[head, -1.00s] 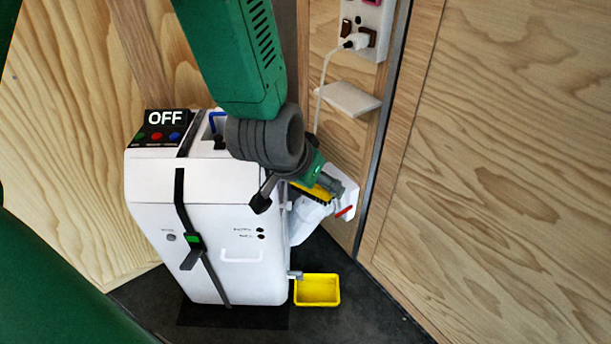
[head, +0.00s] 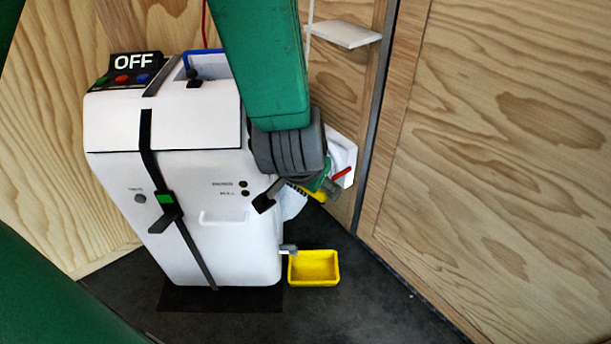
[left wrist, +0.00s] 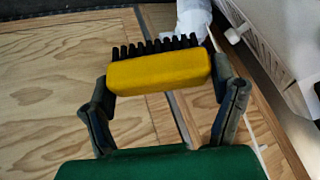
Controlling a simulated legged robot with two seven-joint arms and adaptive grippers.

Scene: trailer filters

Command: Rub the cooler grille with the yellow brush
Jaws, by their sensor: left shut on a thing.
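The yellow brush (left wrist: 160,70) has black bristles and lies crosswise between the fingers of my left gripper (left wrist: 165,100), which is shut on it. In the left wrist view the bristles point up, away from the palm. In the head view my left gripper (head: 300,192) is at the right side of the white cooler (head: 185,185), and only a yellow sliver of the brush (head: 317,195) shows. The cooler grille (left wrist: 262,42) shows as a slatted part at upper right in the left wrist view, apart from the brush. In the head view the arm hides that side. My right gripper is not seen.
A yellow tray (head: 314,268) is on the dark floor below the gripper. A white shelf (head: 342,34) and a white fitting with a red mark (head: 343,160) are by the wood wall. A black strap (head: 165,205) crosses the cooler front, below an OFF panel (head: 133,66).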

